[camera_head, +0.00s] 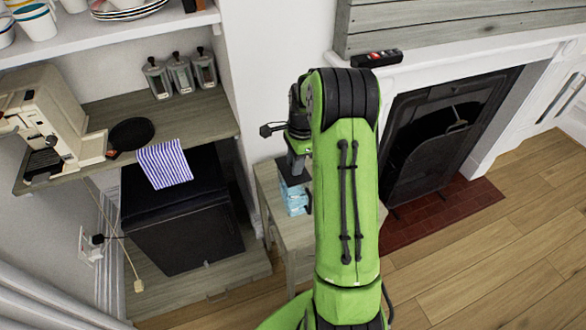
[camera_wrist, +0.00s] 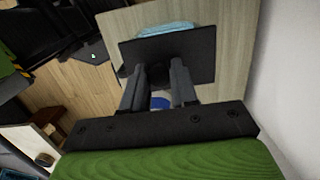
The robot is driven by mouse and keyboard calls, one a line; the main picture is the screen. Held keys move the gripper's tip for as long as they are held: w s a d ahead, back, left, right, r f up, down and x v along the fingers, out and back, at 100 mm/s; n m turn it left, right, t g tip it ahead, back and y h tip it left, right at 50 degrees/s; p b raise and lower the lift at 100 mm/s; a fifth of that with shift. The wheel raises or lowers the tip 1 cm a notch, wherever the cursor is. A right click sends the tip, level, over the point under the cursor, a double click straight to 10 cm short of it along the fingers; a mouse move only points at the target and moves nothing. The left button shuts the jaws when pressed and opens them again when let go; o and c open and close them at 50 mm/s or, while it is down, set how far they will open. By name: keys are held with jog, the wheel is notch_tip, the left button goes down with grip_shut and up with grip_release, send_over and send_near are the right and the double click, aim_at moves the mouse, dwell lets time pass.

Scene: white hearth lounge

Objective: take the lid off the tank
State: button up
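The tank (camera_head: 296,200) is a small light-blue box on a wooden side table, partly behind my arm in the head view. In the wrist view only a light-blue strip of the tank (camera_wrist: 165,29) shows past the lid. The lid (camera_wrist: 200,60) is a flat black square plate with a dark knob; it shows as a dark patch in the head view (camera_head: 288,174). My gripper (camera_wrist: 160,70) is over the lid, its fingers close against both sides of the knob, shut on it. I cannot tell whether the lid touches the tank.
The side table (camera_head: 268,192) has bare wood around the tank. A white wall stands close at the right of the wrist view. A shelf (camera_head: 205,115) with a coffee machine, canisters and striped cloth (camera_head: 164,164) is at left. A fireplace (camera_head: 440,130) stands at right, with open floor before it.

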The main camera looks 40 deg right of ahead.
grip_shut()
jog(key=shift+r, duration=0.1)
